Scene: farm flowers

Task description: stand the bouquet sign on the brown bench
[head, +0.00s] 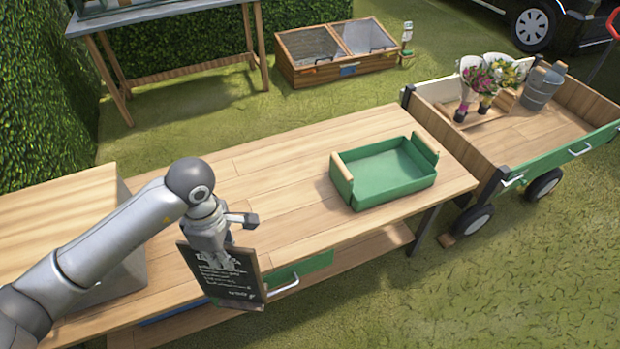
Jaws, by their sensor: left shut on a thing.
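The bouquet sign (228,284) is a dark board with a wooden edge and white chalk-like writing, its lower text reading something like a price. My left gripper (222,246) is shut on the sign's upper part and holds it slightly tilted. The brown bench (275,170) is a long plank-topped table running across the middle. The sign overlaps the bench's front edge in the head view; I cannot tell whether it touches the bench. My right gripper is not in view.
A green tray (388,196) with wooden ends sits on the bench's right part. Bare planks lie between it and my left gripper. A cart (545,165) with bouquets (490,80) and a metal bucket (542,88) stands at the right. A cold frame (335,70) is behind.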

